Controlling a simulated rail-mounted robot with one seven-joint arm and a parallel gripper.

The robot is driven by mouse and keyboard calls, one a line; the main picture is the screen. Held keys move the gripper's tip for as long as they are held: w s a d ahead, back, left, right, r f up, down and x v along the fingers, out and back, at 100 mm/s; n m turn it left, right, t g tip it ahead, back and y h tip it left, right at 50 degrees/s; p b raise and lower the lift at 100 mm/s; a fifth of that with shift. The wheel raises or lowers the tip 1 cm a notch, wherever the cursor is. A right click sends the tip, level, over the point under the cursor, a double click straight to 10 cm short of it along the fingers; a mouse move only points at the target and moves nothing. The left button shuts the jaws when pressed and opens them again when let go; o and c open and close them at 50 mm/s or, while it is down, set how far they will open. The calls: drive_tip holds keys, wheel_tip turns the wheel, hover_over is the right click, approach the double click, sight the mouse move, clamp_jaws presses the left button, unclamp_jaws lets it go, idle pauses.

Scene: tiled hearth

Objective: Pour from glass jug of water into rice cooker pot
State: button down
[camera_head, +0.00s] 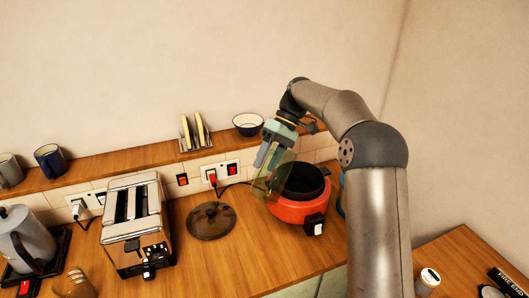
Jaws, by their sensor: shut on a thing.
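The glass jug (267,181) is a greenish, see-through vessel, held at a slant at the left side of the rice cooker pot. My gripper (272,150) is shut on the upper part of the jug. The rice cooker pot (302,210) is orange-red with a dark, open inside and stands on the wooden counter. The jug overlaps the pot's left rim in this view; I cannot tell whether they touch. The water level and any stream are not clear. The pot's contents are hidden in shadow.
A glass lid (211,221) lies left of the pot. A toaster (138,225), a kettle (24,243) and a glass jar (75,283) stand further left. The back ledge holds mugs (49,161), a toast rack (195,132) and a bowl (247,124). Counter in front of the lid is clear.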

drive_tip(key=shift+s+r+n+h, duration=0.25)
drive_tip(key=shift+s+n+h, duration=0.1)
drive_tip(key=shift+n, duration=0.15)
drive_tip(key=s+a+r+t+h+b, duration=0.2)
drive_tip(key=s+a+t+h+b, duration=0.2)
drive_tip(key=s+a+t+b, duration=0.1)
drive_tip(key=shift+s+r+h+b, duration=0.15)
drive_tip(key=shift+s+h+b, duration=0.2)
drive_tip(key=shift+s+b, duration=0.05)
idle(0.9)
